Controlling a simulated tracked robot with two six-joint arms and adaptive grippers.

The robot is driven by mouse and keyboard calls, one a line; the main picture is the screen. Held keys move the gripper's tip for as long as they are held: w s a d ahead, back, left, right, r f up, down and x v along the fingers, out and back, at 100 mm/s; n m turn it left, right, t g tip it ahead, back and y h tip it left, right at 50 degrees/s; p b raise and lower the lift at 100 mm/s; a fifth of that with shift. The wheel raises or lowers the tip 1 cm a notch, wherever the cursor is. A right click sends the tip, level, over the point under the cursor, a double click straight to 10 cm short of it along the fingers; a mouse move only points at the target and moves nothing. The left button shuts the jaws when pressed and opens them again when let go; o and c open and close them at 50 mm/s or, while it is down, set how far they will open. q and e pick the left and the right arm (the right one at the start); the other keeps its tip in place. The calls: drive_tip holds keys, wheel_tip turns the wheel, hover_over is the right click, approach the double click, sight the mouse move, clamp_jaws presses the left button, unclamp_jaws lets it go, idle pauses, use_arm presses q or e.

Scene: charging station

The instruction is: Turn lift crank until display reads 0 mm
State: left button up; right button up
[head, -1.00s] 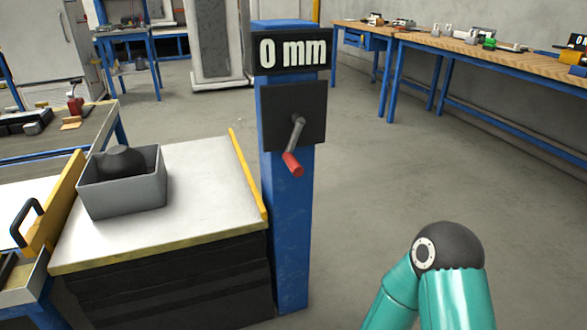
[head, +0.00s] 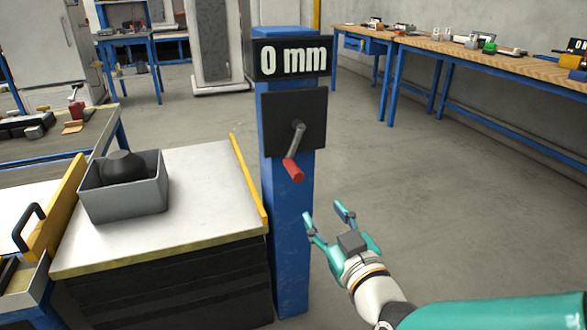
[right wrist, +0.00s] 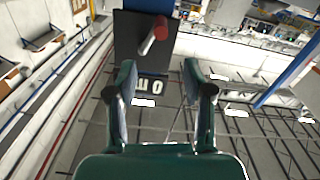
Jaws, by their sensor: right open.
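The lift crank (head: 296,142) is a grey arm with a red handle (head: 293,170) on a black plate on a blue post. The arm hangs down, tilted slightly left. The display (head: 291,60) above it reads 0 mm. My right gripper (head: 325,212) is open and empty, below and to the right of the red handle, apart from it. In the right wrist view the crank's red handle (right wrist: 160,28) lies beyond the open fingers (right wrist: 158,75), and the display (right wrist: 151,86) shows upside down between them. My left gripper is not in view.
Left of the post (head: 287,240) is a lift table (head: 200,185) with a yellow edge strip. A grey bin (head: 125,200) holding a dark round object stands on it. Workbenches (head: 490,62) line the back right. The floor right of the post is clear.

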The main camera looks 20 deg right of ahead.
sight(295, 174)
drive_tip(key=w+p, duration=0.1)
drive_tip(key=w, duration=0.4)
drive_tip(key=w+p, duration=0.1)
drive_tip(key=w, duration=0.4)
drive_tip(key=w+p, duration=0.1)
drive_tip(key=w, duration=0.5)
drive_tip(key=shift+a, duration=0.3)
clamp_jaws()
drive_tip(key=shift+a, duration=0.15)
drive_tip(key=shift+f, duration=0.1)
